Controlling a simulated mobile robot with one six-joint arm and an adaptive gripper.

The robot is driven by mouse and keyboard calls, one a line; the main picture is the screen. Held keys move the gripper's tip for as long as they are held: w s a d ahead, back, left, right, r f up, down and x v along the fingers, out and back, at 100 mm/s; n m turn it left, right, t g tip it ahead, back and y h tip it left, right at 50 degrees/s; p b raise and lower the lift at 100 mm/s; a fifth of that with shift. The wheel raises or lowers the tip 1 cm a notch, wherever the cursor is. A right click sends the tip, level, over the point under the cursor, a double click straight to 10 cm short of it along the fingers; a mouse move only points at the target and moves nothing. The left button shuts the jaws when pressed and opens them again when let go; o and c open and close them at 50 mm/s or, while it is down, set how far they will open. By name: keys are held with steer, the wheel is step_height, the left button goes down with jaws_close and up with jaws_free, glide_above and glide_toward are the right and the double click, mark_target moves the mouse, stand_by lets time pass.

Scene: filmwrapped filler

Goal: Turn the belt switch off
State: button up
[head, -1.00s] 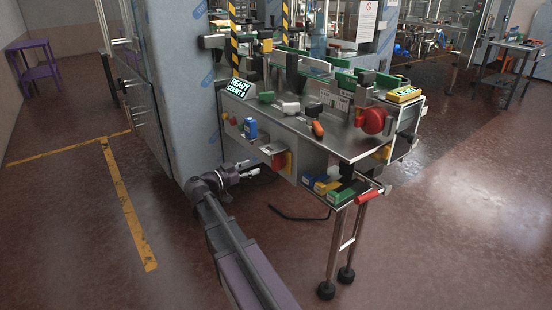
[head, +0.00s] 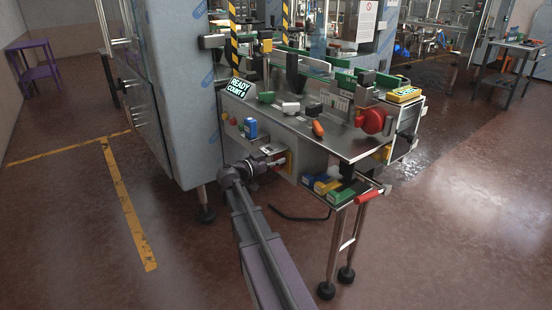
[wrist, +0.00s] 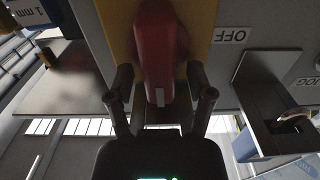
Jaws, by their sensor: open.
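The belt switch is a red handle (wrist: 155,50) on a yellow plate, seen close up in the wrist view. A white OFF label (wrist: 230,36) is on the panel right of it, upside down in this view. My gripper (wrist: 161,85) is open, with one finger on each side of the red handle. I cannot tell whether the fingers touch it.
A metal bracket (wrist: 285,110) juts out right of the switch. A blue box (head: 250,129) sits above the switch on the panel.

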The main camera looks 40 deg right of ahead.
jaws_close()
steer(key=shift+w+n, duration=0.1)
steer(key=shift+n, duration=0.3)
steer(key=n, duration=0.3)
steer(key=shift+w+n, duration=0.25)
steer(key=shift+n, duration=0.05)
steer(key=n, duration=0.4)
steer(key=shift+w+f+b, duration=0.25)
steer(key=shift+w+b, duration=0.05)
steer(key=n, duration=0.5)
steer(key=shift+w+f+b, duration=0.2)
steer(key=shift+f+b, duration=0.1)
steer(key=shift+f, duration=0.05)
steer(key=shift+w+f+n+b, duration=0.1)
steer(key=shift+f+n+b, duration=0.05)
steer(key=shift+n, duration=1)
steer(key=shift+f+n+b, duration=0.15)
steer(key=shift+n, duration=1)
